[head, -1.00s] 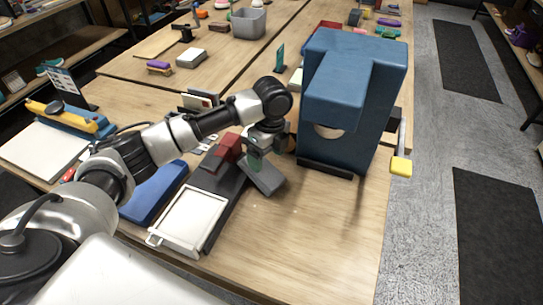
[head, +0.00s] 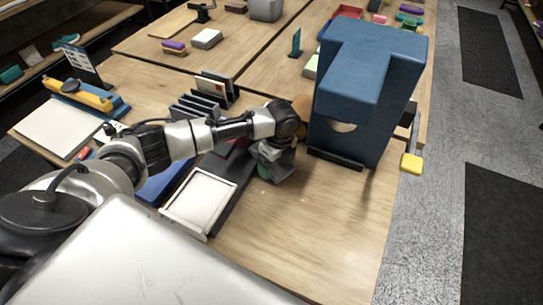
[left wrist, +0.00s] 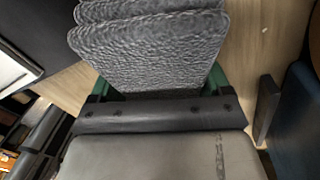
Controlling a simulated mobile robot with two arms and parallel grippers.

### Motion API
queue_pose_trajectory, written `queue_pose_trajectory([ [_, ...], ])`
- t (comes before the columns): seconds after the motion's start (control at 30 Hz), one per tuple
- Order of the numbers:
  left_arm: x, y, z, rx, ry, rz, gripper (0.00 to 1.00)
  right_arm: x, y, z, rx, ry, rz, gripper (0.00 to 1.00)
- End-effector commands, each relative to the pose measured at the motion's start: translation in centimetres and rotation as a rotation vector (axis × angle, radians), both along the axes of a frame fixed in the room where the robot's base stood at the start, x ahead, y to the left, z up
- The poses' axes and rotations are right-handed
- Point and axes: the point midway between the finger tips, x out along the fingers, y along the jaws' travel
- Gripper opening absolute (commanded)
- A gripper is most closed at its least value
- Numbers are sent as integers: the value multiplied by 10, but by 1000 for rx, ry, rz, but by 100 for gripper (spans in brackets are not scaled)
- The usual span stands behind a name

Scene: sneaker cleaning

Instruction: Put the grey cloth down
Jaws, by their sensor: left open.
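The grey cloth (left wrist: 150,45) fills the upper middle of the left wrist view as a thick, folded, rough-textured piece. My left gripper (left wrist: 160,86) is open, with a green finger at each side of the cloth's near end. In the head view my left gripper (head: 270,168) is low over the wooden table, just left of the blue machine. The cloth is hard to separate from the gripper there. I cannot tell whether the fingers still touch the cloth. My right gripper is not in view.
The blue machine (head: 370,85) stands close to the right, with a yellow-ended lever (head: 411,163). A white-framed tray (head: 202,200) lies on the left, beside a dark base. The table (head: 310,235) is bare in front. A slotted holder (head: 208,100) stands behind my arm.

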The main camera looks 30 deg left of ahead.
Motion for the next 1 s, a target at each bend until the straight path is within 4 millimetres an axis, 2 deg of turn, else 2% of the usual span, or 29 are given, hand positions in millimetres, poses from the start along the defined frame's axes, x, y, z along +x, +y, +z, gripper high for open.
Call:
queue_pose_trajectory([
  [0.1, -1, 0, -5, 0, -1, 0, 79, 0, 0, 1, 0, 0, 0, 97],
  [0.53, -1, 0, -6, 0, -1, 1, 79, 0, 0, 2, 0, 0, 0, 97],
  [0.73, 0, 0, -6, 0, -1, 0, 49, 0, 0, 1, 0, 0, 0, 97],
  [1.0, 0, 0, -3, -1, -3, 0, 49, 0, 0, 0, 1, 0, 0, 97],
])
